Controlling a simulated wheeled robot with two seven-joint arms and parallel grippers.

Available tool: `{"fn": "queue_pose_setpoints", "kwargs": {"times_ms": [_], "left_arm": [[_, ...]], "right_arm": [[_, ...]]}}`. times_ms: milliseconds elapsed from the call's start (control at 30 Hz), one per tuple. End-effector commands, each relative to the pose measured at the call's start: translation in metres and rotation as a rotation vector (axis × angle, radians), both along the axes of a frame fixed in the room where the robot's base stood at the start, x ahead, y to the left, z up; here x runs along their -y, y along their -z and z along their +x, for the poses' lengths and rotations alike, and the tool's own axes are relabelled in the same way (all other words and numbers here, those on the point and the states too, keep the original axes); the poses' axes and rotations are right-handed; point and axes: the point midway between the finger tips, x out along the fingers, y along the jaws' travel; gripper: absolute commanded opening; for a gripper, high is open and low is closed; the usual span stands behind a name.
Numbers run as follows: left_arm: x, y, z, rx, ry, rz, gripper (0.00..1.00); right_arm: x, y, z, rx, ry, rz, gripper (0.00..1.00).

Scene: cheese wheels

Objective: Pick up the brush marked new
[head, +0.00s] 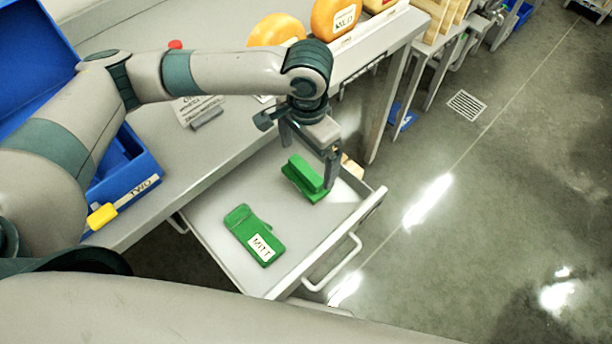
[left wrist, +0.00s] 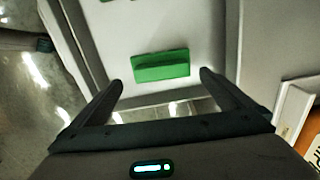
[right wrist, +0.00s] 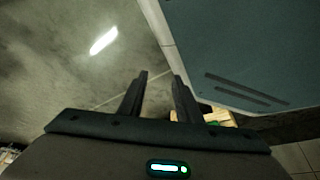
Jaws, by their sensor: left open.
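A green block-shaped brush (head: 306,179) lies in the pulled-out grey drawer (head: 215,212). No marking on it shows, so I cannot tell if it is the one marked new. My left gripper (head: 308,156) is open just above it, pointing down, with nothing held. In the left wrist view the brush (left wrist: 161,66) lies ahead of and between the two parted fingers. A flat green item (head: 250,228) with a white label, which seems to read MITT, lies beside it. My right gripper (right wrist: 159,77) shows only in its wrist view, its fingers partly apart and empty.
A blue bin (head: 128,172) labelled TWO stands on the grey bench at the left, with a yellow item (head: 102,216) by it. Orange cheese wheels (head: 335,18) stand at the back. The drawer handle (head: 335,264) faces open floor at the right.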

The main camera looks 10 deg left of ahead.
Motion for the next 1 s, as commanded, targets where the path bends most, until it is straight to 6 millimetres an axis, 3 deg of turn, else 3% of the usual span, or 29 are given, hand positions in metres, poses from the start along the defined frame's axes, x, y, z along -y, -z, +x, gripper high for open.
{"fn": "queue_pose_setpoints", "kwargs": {"times_ms": [233,733,867,1000], "left_arm": [[0.000,0.020,0.001,0.001,-0.002,-0.001,1.00],[-0.001,0.029,0.000,-0.001,-0.001,0.001,1.00],[-0.003,0.044,0.000,-0.002,-0.002,0.002,1.00],[-0.003,0.062,0.000,-0.001,-0.003,0.001,1.00]], "right_arm": [[0.005,0.004,-0.012,-0.029,0.001,-0.008,0.31],[0.005,-0.002,-0.002,-0.018,0.001,-0.009,0.31],[0.009,-0.001,-0.012,-0.045,0.001,-0.017,0.31],[0.018,0.006,-0.037,-0.100,0.003,-0.032,0.31]]}}
